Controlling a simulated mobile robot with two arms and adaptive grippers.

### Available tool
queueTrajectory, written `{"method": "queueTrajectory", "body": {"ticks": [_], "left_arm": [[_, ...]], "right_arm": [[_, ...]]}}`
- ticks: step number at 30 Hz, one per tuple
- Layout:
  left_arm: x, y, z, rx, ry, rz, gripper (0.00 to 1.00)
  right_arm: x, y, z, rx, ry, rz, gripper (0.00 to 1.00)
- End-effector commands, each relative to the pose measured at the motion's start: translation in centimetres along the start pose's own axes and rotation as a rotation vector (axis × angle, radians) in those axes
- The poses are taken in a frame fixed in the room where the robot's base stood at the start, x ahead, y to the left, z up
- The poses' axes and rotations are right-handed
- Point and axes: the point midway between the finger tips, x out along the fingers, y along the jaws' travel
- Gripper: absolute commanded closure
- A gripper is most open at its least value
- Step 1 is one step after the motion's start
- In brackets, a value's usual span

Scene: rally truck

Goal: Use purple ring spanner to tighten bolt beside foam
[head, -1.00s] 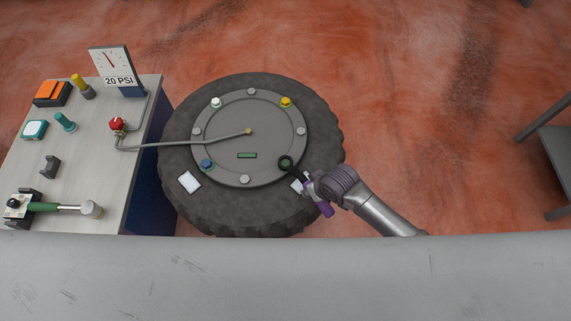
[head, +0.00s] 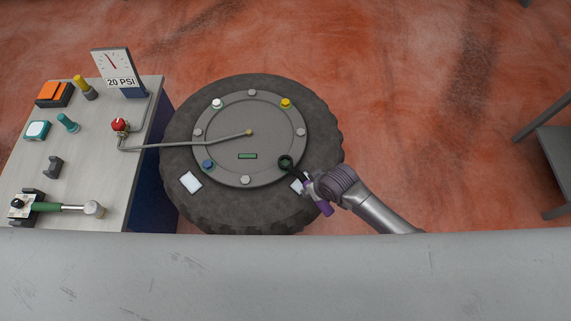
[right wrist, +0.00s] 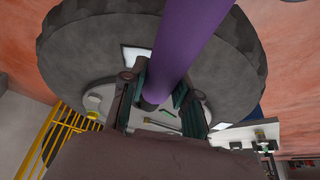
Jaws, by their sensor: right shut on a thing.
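The purple ring spanner's handle (head: 325,209) shows just below my right gripper (head: 309,187), which is shut on it. A dark ring (head: 286,162), apparently the spanner's head, lies over the lower-right bolt position of the round wheel plate (head: 220,135). A dark green centre shows inside it; I cannot tell whether it fully seats on a bolt. In the right wrist view, the thick purple handle (right wrist: 190,40) runs up between the fingers of my right gripper (right wrist: 163,98). I cannot make out which thing is the foam. My left gripper is not in view.
The plate sits in a large black tyre (head: 180,120) and carries white, yellow, blue and grey bolts. A hose (head: 180,145) crosses it to the bench (head: 100,145) at left, which holds a gauge, a hammer and other items. A grey surface (head: 280,275) spans the front.

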Motion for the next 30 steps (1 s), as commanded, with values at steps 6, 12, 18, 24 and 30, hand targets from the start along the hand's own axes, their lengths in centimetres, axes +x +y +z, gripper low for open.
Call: {"method": "queueTrajectory", "body": {"ticks": [6,12,18,24,30], "left_arm": [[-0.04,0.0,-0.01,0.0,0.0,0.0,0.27],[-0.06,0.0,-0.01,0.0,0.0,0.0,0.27],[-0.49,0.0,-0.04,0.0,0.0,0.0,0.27],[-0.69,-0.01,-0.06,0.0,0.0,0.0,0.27],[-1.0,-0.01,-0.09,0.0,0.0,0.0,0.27]], "right_arm": [[-0.05,0.0,-0.11,0.0,0.002,0.0,1.0],[-0.06,0.0,-0.11,0.0,0.002,0.0,1.0],[-0.16,-0.01,-0.16,0.0,0.002,0.0,1.0],[-0.09,0.0,-0.13,0.0,0.003,0.0,1.0],[-0.29,0.0,-0.21,0.0,0.003,0.0,1.0]]}}
